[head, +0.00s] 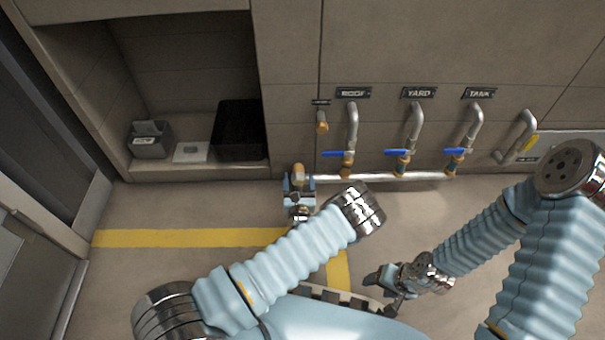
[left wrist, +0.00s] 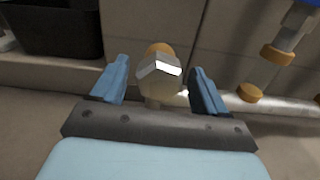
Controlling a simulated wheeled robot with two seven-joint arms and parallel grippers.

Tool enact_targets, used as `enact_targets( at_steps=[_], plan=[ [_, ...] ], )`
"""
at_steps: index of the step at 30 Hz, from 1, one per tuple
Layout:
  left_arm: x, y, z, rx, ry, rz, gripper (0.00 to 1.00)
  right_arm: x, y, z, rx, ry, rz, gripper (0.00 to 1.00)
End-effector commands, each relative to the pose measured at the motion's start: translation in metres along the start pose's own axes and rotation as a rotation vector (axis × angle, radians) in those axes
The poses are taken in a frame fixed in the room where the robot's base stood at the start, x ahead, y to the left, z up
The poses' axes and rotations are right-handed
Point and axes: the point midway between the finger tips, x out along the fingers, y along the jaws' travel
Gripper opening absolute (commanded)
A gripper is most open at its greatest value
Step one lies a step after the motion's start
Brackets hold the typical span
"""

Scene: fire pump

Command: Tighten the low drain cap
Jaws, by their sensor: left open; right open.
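The low drain cap (head: 298,170) shows brass-coloured at the foot of the grey wall, left of the pipe row. In the left wrist view it is a faceted metal piece (left wrist: 158,66) with a brass part behind it. My left gripper (head: 298,182) is open in front of it. In the left wrist view its two blue fingers (left wrist: 160,72) stand on either side of the cap, with visible gaps. Thread and seat of the cap are hidden. My right gripper (head: 383,286) is open and empty, low over the floor at right.
Blue-handled valves on pipes labelled ROOF (head: 353,92), YARD (head: 418,92) and TANK (head: 478,93) stand right of the cap. A small brass fitting (head: 321,122) sits above it. A recess at left holds a black bin (head: 238,130) and a grey box (head: 150,140). Yellow floor tape (head: 190,238) crosses open floor.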

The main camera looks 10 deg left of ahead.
Motion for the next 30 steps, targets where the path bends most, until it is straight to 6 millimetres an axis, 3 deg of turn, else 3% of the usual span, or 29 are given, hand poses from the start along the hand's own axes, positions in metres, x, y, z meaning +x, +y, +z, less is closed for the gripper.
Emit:
enact_targets(
  at_steps=[9, 20, 23, 30],
  plan=[
    [0.001, 0.001, 0.0, 0.0, 0.0, 0.0, 0.72, 0.0, 0.0, 0.0, 0.0, -0.001, 0.0, 0.6],
    [0.001, 0.001, 0.0, 0.0, 0.001, 0.0, 0.19, 0.0, 0.0, 0.0, 0.0, -0.001, 0.0, 0.6],
    [0.0, 0.001, 0.0, 0.015, 0.001, -0.001, 0.19, -0.001, -0.001, 0.0, 0.0, -0.001, 0.0, 0.6],
    [0.0, 0.001, 0.001, 0.256, 0.001, -0.004, 0.19, -0.011, -0.004, 0.0, -0.001, -0.003, 0.0, 0.6]
  ],
)
